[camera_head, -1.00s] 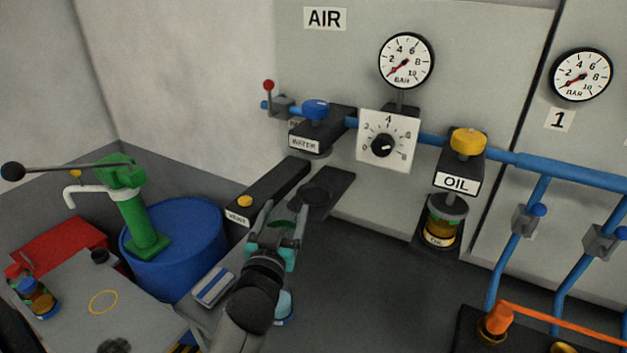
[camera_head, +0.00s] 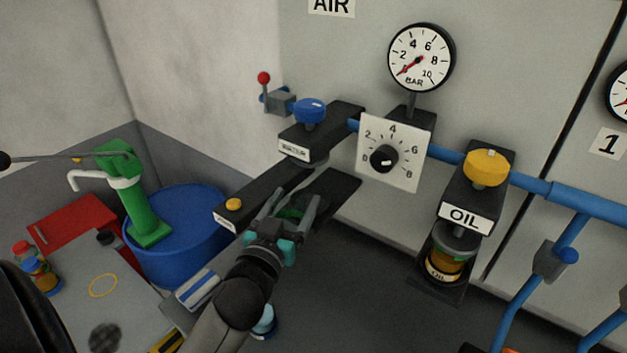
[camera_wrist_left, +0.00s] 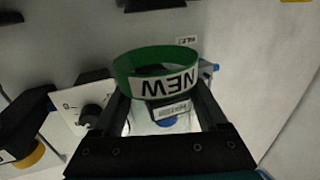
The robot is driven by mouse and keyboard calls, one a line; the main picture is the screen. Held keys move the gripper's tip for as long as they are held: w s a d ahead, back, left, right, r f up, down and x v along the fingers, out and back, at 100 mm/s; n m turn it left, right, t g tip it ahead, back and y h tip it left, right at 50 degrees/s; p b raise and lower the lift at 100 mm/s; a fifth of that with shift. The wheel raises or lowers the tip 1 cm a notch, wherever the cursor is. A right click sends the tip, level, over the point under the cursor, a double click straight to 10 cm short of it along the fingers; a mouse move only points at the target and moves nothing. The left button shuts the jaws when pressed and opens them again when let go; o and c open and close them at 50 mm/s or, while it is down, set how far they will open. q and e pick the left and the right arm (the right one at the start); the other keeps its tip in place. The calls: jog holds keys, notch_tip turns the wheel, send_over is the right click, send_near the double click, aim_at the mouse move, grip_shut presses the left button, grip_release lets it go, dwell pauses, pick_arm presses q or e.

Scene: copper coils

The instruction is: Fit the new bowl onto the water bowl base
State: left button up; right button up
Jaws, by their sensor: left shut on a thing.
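The new bowl is a green ring with a white NEW label, seen clearly in the left wrist view (camera_wrist_left: 155,78) and only as a dark green patch in the head view (camera_head: 289,212). My left gripper (camera_head: 292,203) is shut on it, with one finger on each side. The water bowl base is the black block marked WATER (camera_head: 293,150) with a blue knob (camera_head: 309,110), on the wall above and beyond the gripper. Its label also shows behind the bowl in the left wrist view (camera_wrist_left: 171,110). Bowl and base are apart. My right gripper is not in view.
A black shelf (camera_head: 338,188) lies right behind the gripper. A black arm with a yellow button (camera_head: 225,216) is to its left. The white dial (camera_head: 391,152) and the OIL unit (camera_head: 467,217) are to the right. A blue drum with a green pump (camera_head: 150,220) stands left.

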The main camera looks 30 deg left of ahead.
aim_at(295, 217)
pick_arm(q)
jog(key=x, duration=1.2)
jog(key=shift+w+f, duration=0.1)
jog(key=shift+w, duration=0.05)
jog(key=shift+f+b, duration=0.6)
jog(key=shift+f, duration=1.1)
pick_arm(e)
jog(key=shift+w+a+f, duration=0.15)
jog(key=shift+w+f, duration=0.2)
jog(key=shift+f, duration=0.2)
pick_arm(q)
jog(key=shift+f+b, duration=0.3)
jog(key=shift+f, duration=0.05)
jog(key=o, duration=1.5)
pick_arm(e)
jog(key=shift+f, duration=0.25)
pick_arm(q)
jog(key=shift+o, duration=0.2)
jog(key=shift+r, duration=0.2)
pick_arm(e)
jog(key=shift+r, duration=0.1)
pick_arm(q)
jog(key=shift+r+p, duration=0.25)
jog(key=shift+p, duration=0.15)
jog(key=v, duration=1.2)
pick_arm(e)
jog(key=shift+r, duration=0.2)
